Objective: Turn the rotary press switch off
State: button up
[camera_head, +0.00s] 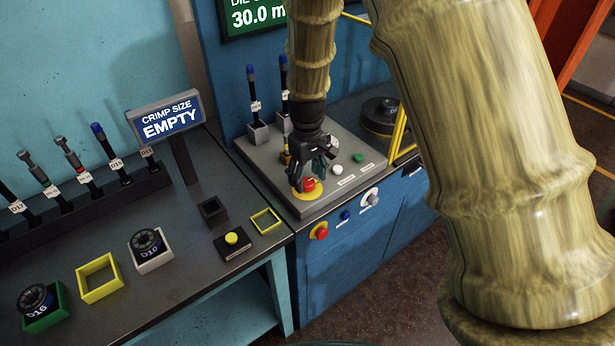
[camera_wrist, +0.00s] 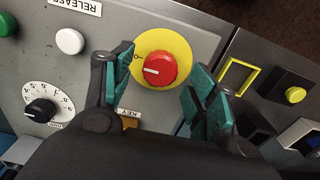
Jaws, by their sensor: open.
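A red rotary knob (camera_wrist: 158,69) with a white pointer line sits on a round yellow plate (camera_wrist: 172,43) on a grey panel top. The pointer line lies roughly level, towards the left in the wrist view. In the head view the red knob (camera_head: 309,186) is on the near corner of the grey console. My gripper (camera_head: 310,174) is over it, pointing down. In the wrist view my gripper's teal-padded fingers (camera_wrist: 158,80) are open, one on each side of the knob, with visible gaps. No readable label names this knob as the press switch.
Near it are a white button (camera_wrist: 69,41), a green button (camera_wrist: 7,24), a black scaled dial (camera_wrist: 40,110) and a KEY label. The console front has another red knob (camera_head: 320,231) and a grey knob (camera_head: 369,198). The crimp-size sign (camera_head: 166,118) reads EMPTY.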

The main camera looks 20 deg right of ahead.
jog(key=shift+f, duration=0.8)
jog(key=shift+c, duration=0.5)
jog(key=c, duration=0.9)
jog(key=shift+c, duration=0.2)
